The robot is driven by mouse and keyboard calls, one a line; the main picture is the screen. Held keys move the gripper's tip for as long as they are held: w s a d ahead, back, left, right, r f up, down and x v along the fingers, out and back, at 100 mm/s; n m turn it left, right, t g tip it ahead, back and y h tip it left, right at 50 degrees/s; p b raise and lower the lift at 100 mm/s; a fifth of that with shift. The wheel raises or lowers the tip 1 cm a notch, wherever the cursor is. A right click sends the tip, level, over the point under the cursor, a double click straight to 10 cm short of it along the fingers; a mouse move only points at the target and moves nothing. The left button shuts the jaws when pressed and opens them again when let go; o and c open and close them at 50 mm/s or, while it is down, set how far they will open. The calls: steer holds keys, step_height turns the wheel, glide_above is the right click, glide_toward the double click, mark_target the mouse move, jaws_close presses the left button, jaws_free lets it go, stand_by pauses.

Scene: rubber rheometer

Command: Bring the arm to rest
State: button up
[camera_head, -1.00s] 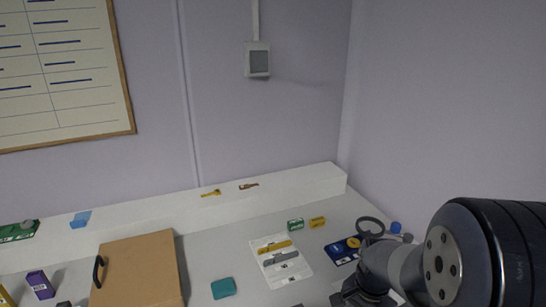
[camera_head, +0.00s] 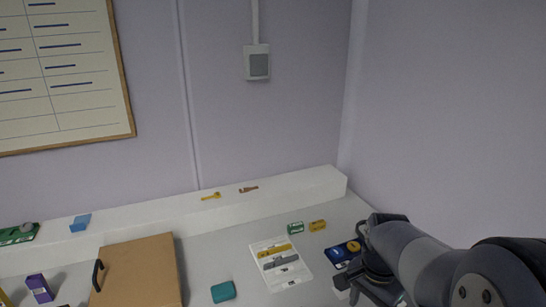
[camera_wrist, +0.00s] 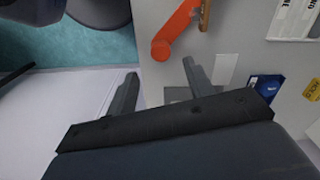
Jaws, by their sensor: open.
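My arm reaches in from the lower right of the head view, over the right end of the bench. My gripper (camera_wrist: 160,72) shows in the wrist view with its two dark fingers spread apart and nothing between them. In that view an orange-red handle-shaped thing (camera_wrist: 176,30) lies beyond the fingertips, apart from them. In the head view the fingers are hard to make out beneath the dark wrist.
A blue packet (camera_head: 341,253) lies close left of my arm. A white tray (camera_head: 299,279) with yellow and grey pieces, a green box (camera_head: 295,228), a yellow box (camera_head: 317,225), a teal block (camera_head: 223,291) and a brown board (camera_head: 142,272) with a black handle are farther left.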

step_height(320, 180, down, 7)
steer(key=shift+s+f, duration=0.1)
steer(key=shift+w+d+n, duration=0.3)
steer(key=shift+w+n, duration=0.4)
steer(key=shift+w, duration=0.15)
steer(key=shift+w+r+n, duration=0.2)
steer(key=shift+w+n, duration=0.2)
steer(key=w+n, duration=0.2)
steer(key=n, duration=0.1)
steer(key=w+a+n+p, duration=0.1)
steer(key=w+n, duration=0.1)
steer(key=w, duration=0.1)
steer(key=w+n+p, duration=0.1)
steer(key=w+n, duration=0.2)
steer(key=shift+w+a+n, duration=0.25)
steer(key=shift+a+n, duration=0.05)
steer(key=shift+a, duration=0.05)
steer(key=shift+w+a+n+p, duration=0.45)
steer(key=shift+w+a+n, duration=0.3)
steer(key=shift+n, duration=0.25)
steer(key=shift+d, duration=0.1)
